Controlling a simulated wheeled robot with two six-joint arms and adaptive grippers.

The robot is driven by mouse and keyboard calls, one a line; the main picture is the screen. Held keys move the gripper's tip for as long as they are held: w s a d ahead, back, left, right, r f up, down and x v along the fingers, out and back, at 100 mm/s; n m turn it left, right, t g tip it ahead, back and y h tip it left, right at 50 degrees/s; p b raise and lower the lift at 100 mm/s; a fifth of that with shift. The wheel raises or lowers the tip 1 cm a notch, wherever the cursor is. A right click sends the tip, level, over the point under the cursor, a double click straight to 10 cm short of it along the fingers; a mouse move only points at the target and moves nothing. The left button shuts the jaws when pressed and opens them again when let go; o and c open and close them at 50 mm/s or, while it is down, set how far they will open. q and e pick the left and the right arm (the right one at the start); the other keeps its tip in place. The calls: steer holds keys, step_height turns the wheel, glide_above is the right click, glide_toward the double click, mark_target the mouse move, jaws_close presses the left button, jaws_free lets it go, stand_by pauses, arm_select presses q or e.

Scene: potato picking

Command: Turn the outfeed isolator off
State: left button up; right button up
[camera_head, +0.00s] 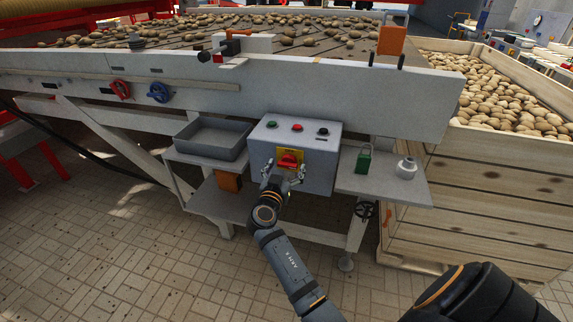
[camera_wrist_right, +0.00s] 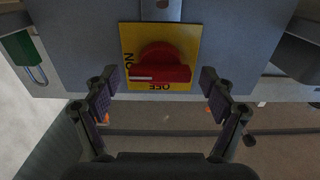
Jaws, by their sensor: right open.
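The outfeed isolator is a red rotary knob (camera_head: 288,159) on a yellow plate (camera_head: 299,151), on the front of a grey control box (camera_head: 318,165). In the right wrist view the red knob (camera_wrist_right: 165,58) shows large on its yellow plate (camera_wrist_right: 128,35). The wrist picture is turned over, with ON at the plate's left and OFF at its bottom. A white mark on the knob lies toward the ON side. My right gripper (camera_head: 283,180) is open in front of the knob, one finger on each side, apart from it. My left gripper is not in view.
The box has green, red and black buttons on top. A grey tray (camera_head: 212,138) stands left of it; a green padlock (camera_head: 364,159) and a metal part (camera_head: 405,168) sit on the right shelf (camera_head: 385,187). A wooden potato crate (camera_head: 480,185) stands at right.

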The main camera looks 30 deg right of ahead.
steer(key=c, duration=1.1)
steer(key=shift+c, duration=0.2)
